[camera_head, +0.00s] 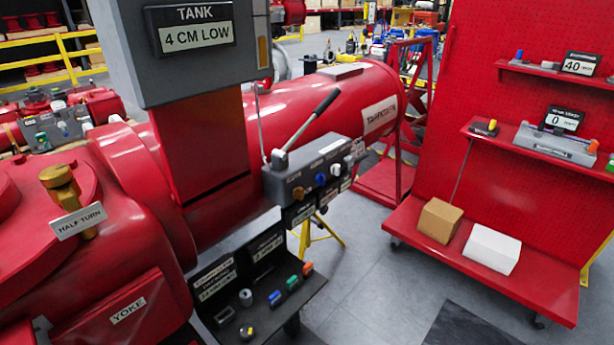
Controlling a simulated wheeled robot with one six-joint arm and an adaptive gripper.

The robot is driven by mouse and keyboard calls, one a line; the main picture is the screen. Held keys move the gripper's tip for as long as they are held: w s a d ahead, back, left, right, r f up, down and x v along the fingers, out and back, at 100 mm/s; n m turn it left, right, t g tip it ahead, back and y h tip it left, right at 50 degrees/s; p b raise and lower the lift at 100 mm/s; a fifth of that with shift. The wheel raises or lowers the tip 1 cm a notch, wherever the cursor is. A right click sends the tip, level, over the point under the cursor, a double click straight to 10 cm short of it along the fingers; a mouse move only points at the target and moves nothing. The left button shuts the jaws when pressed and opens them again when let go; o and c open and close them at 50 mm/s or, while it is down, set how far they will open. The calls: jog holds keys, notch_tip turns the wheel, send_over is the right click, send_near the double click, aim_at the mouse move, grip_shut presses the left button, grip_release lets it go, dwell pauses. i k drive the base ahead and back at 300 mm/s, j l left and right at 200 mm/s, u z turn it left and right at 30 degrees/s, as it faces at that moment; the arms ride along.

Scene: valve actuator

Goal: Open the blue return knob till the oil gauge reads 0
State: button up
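A blue knob (321,180) sits on the front face of the grey manifold block (290,177), which is fixed to the large red actuator. A brass-coloured knob (298,193) is to its left and a white knob (335,169) to its right. A hand lever (310,125) with a dark grip rises from the block's top. Small displays hang under the block, including one dark display (299,213); their text is too small to read, so I cannot tell which is the oil gauge. My gripper is not in view.
A sign (195,38) reads "TANK 4 CM LOW". A black tray (285,312) with small coloured parts stands below the block. A red shelf cart (500,255) at right holds two boxes and displays reading 40 and 0. Grey floor (375,285) lies open between them.

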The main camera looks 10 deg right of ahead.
aim_at(320, 179)
jog(key=i+l, duration=0.15)
jog(key=i, duration=0.3)
jog(key=i+l+u, duration=0.1)
jog(key=i, duration=0.3)
